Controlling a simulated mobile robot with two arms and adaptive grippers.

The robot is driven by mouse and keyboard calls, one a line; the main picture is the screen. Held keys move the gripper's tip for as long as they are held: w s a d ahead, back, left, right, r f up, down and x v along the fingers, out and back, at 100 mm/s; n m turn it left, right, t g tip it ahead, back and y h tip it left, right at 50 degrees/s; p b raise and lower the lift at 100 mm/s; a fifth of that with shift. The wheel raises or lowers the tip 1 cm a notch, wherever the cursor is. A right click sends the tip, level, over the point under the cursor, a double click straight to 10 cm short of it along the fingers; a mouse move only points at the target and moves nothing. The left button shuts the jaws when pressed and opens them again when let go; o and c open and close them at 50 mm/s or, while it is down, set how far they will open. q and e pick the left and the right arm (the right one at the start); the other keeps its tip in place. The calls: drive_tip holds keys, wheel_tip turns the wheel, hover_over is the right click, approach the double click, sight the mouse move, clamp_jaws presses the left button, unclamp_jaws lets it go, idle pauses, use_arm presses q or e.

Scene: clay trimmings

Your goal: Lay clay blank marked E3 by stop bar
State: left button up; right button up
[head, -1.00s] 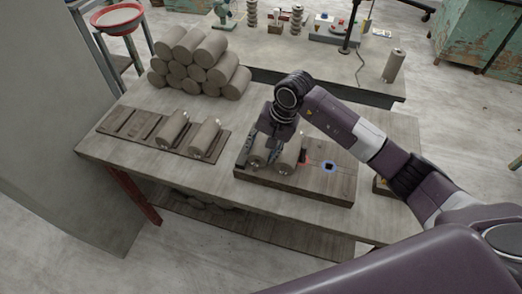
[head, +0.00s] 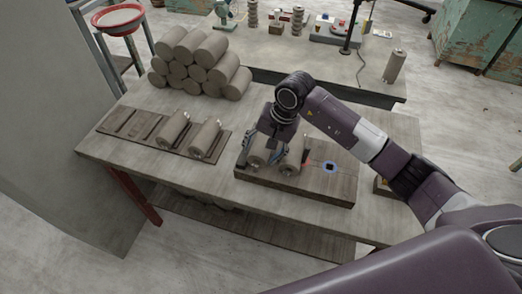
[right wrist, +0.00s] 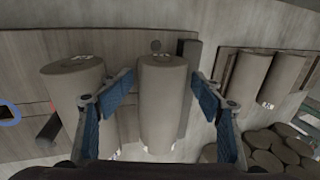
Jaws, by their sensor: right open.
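My right gripper (right wrist: 163,102) is open, with its blue-padded fingers on either side of a grey clay blank (right wrist: 163,95). That blank lies on the wooden board (head: 325,185), close beside a dark bar (right wrist: 189,70) that looks like the stop bar. A second blank (right wrist: 70,82) lies on the same board, outside the left finger in the right wrist view; it also shows in the head view (head: 292,157). Pale marks show on the blanks, but I cannot read E3 on any. In the head view my right gripper (head: 270,152) partly hides the nearer-left blank. My left gripper is out of view.
Two more blanks (head: 172,130) (head: 205,138) lie on a slatted rack (head: 125,124) at the left. A pile of clay cylinders (head: 198,65) stands behind it. A blue ring (head: 329,167) marks a dark spot on the board's right part. The table's front left is clear.

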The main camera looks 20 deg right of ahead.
drive_tip(key=v, duration=1.2)
drive_tip(key=shift+w, duration=0.1)
